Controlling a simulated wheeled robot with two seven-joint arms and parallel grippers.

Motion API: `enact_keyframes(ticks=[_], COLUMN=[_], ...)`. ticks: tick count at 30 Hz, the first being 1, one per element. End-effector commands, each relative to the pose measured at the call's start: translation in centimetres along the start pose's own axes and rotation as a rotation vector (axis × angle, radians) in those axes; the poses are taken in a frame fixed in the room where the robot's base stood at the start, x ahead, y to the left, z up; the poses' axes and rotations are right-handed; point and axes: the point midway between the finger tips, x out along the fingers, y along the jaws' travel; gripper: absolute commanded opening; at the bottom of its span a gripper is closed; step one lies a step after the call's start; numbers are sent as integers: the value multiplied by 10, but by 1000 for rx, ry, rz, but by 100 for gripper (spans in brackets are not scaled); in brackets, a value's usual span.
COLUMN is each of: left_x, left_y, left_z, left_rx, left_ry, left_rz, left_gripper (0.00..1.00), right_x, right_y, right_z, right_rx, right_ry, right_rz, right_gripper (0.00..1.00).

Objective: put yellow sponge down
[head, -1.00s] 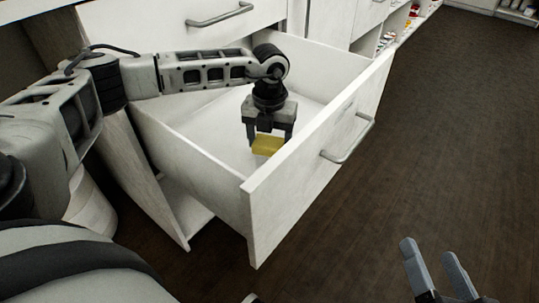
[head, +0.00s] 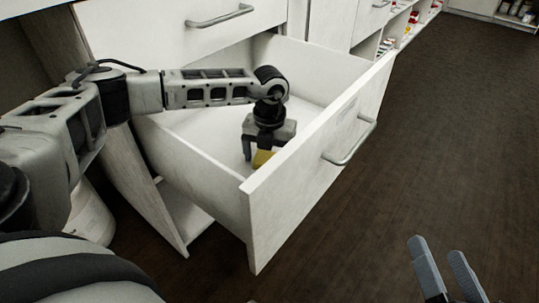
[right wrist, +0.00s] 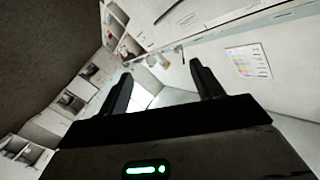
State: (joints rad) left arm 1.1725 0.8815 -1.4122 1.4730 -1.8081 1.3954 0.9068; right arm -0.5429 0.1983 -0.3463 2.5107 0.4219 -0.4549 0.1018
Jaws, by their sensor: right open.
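The yellow sponge (head: 262,158) is inside the open white drawer (head: 190,157), close behind its front panel. My left gripper (head: 262,157) reaches down into the drawer over the sponge. My right gripper (head: 444,268) is open and empty over the dark floor at the bottom right. It also shows open in the right wrist view (right wrist: 160,82).
The drawer front (head: 315,165) with its metal handle (head: 350,142) stands between me and the sponge. A closed drawer (head: 150,25) is above. Shelves with small items (head: 398,32) stand at the back. The floor (head: 450,130) at right is clear.

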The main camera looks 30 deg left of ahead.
Motion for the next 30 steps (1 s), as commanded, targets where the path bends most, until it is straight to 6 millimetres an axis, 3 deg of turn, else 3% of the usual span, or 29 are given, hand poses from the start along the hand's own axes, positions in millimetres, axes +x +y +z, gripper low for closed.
enact_keyframes(ticks=[5,10,18,24,30], left_x=[-17,-54,-106,-122,-123], left_y=[0,0,0,0,0], left_z=[0,1,1,0,0], left_rx=[-1,0,0,0,0], left_ry=[-1,-3,0,1,1], left_rz=[-2,-1,-1,0,0], left_gripper=[89,89,89,89,89], right_x=[0,-1,-5,-7,-7], right_y=[-3,-2,9,12,14], right_z=[-4,-6,8,12,14], right_rx=[-3,-50,-119,-147,-151], right_ry=[-14,-39,-112,-134,-137], right_rz=[3,33,87,101,104], right_gripper=[66,66,66,66,66])
